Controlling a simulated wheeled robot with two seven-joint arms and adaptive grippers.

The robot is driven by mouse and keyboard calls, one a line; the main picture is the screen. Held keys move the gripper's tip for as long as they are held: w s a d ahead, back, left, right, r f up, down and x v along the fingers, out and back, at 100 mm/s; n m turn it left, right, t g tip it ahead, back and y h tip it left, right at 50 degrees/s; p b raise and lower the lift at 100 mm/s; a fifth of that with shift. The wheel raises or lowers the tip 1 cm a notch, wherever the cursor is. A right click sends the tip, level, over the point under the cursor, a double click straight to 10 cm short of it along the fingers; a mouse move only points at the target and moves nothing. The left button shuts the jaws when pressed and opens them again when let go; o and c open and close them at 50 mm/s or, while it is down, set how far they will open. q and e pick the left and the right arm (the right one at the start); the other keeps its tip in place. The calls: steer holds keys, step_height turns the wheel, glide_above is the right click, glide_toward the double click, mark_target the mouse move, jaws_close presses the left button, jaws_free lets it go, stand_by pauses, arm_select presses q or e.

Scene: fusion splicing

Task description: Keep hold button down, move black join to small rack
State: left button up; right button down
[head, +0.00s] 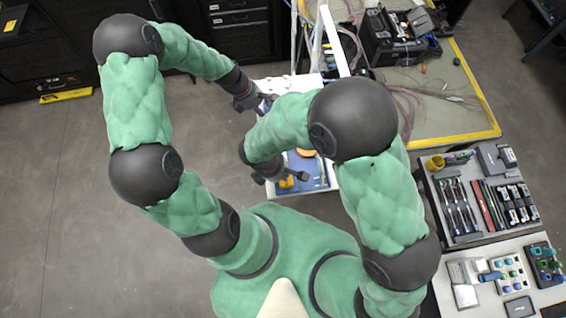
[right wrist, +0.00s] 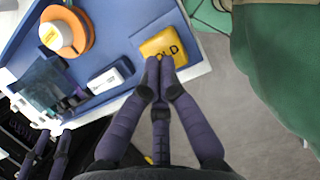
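The yellow button marked HOLD (right wrist: 175,44) lies on the blue work surface (right wrist: 126,22) in the right wrist view. My right gripper (right wrist: 160,66) has its fingertips together at the button's near edge, and they seem to touch it. Whether the button is pressed down cannot be told. My left gripper (right wrist: 54,136) shows at the lower left of this view, beside the surface's edge; its grip is unclear. A dark translucent block (right wrist: 40,82) with dark parts stands near it. A small white and black piece (right wrist: 110,76) lies between block and button. I cannot tell which is the black join or small rack.
An orange disc with a white cylinder (right wrist: 57,36) stands on the blue surface. In the head view, a tool tray (head: 470,222) and a bench with a yellow edge (head: 455,134) are on the right. My right arm hides part of the work surface. Open floor lies left.

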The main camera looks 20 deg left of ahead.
steer(key=shift+f, duration=2.05)
arm_select(q)
steer(key=shift+d, duration=0.1)
steer(key=shift+w+d, duration=0.55)
steer(key=shift+d, duration=0.35)
steer(key=shift+w+d, duration=0.6)
steer(key=shift+d, duration=0.3)
steer(key=shift+w+d, duration=0.55)
steer(key=shift+d, duration=0.35)
steer(key=shift+f, duration=1.75)
steer(key=shift+f, duration=0.3)
steer(key=shift+r, duration=0.15)
steer(key=c, duration=0.5)
